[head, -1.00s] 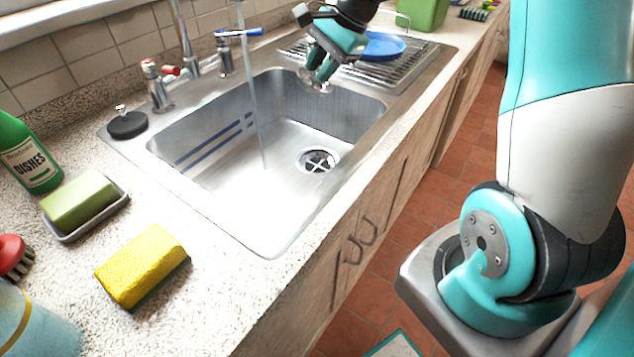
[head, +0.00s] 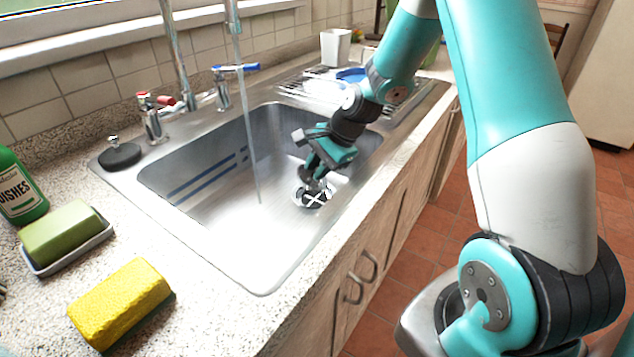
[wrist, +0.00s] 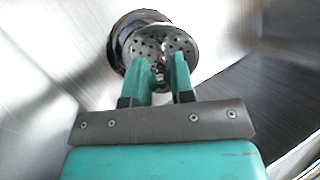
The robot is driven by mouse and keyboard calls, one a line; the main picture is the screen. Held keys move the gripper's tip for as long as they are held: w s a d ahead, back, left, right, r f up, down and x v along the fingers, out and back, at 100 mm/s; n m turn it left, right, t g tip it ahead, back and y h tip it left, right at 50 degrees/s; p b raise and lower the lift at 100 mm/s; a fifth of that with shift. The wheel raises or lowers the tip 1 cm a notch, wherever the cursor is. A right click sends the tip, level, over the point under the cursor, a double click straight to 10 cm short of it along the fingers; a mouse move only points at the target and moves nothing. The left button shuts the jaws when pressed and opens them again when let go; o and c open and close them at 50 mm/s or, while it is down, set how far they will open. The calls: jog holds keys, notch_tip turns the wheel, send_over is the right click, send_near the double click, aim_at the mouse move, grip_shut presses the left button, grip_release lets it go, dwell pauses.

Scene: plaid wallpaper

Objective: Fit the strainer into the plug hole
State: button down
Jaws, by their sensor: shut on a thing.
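The strainer (wrist: 178,42) is a round metal disc with small holes and a centre knob. My gripper (wrist: 161,72) is shut on the knob. In the head view my gripper (head: 314,178) points down inside the sink, just above the plug hole (head: 314,200), whose cross bars still show. In the wrist view the dark plug hole (wrist: 119,42) lies behind the strainer and shows past its left and upper edge, so the two are not lined up in that view. The strainer is mostly hidden in the head view; I cannot tell if it touches the hole.
The steel sink (head: 215,215) has water running from the tap (head: 233,25). A black plug (head: 119,156) lies on the rim at left. A yellow sponge (head: 120,300), soap dish (head: 70,250) and green bottle (head: 20,190) stand on the left counter.

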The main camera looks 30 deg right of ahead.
jog(key=shift+f, duration=1.95)
jog(key=shift+f, duration=0.15)
jog(key=c, duration=1)
grip_release()
